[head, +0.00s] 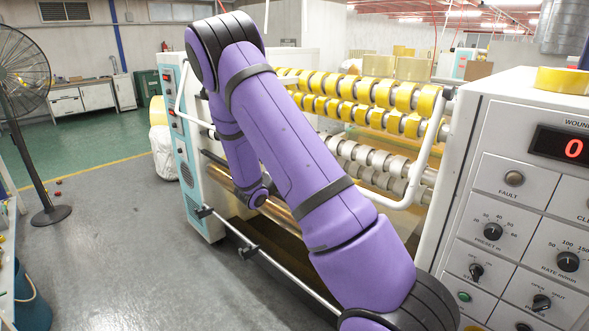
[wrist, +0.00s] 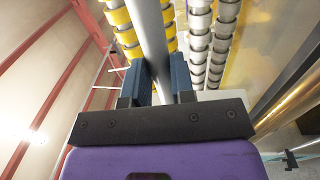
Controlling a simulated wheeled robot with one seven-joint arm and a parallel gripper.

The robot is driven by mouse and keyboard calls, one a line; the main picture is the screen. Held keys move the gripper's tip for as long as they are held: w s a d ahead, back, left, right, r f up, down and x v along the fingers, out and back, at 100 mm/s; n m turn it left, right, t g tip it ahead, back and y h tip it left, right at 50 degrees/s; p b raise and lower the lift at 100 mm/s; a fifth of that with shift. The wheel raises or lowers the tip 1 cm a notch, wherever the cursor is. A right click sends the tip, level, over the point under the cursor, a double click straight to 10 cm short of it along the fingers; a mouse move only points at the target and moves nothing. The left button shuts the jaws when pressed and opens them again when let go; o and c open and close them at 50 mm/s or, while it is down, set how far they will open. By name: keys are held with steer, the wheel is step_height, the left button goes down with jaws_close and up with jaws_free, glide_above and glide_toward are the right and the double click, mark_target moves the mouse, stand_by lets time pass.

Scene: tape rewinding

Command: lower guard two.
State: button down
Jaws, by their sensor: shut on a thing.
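The raised guard is a white tubular frame (head: 437,135) in front of the yellow tape rolls in the head view. Its right side bends down and in, its left side shows beside the blue panel, and my arm covers the middle. In the wrist view a pale round bar (wrist: 150,32) runs between the two dark blue fingers of my gripper (wrist: 158,75), which are shut on it. In the head view my gripper is hidden behind my arm. I cannot read a number on the guard.
Yellow tape rolls (head: 383,93) and grey cores (head: 365,156) sit on shafts behind the guard. A lower bar (head: 235,233) runs along the machine's front. A control cabinet (head: 510,185) stands close at right, a fan (head: 22,75) at left. The floor at left is mostly clear.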

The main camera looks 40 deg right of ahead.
steer(key=shift+s+d+f, duration=0.15)
steer(key=shift+d+f, duration=0.1)
steer(key=c, duration=1)
jaws_free()
steer(key=shift+d+f, duration=0.1)
steer(key=shift+d, duration=0.15)
steer(key=shift+a, duration=0.1)
steer(key=a, duration=1)
steer(key=shift+a+f, duration=0.35)
steer(key=shift+r, duration=0.1)
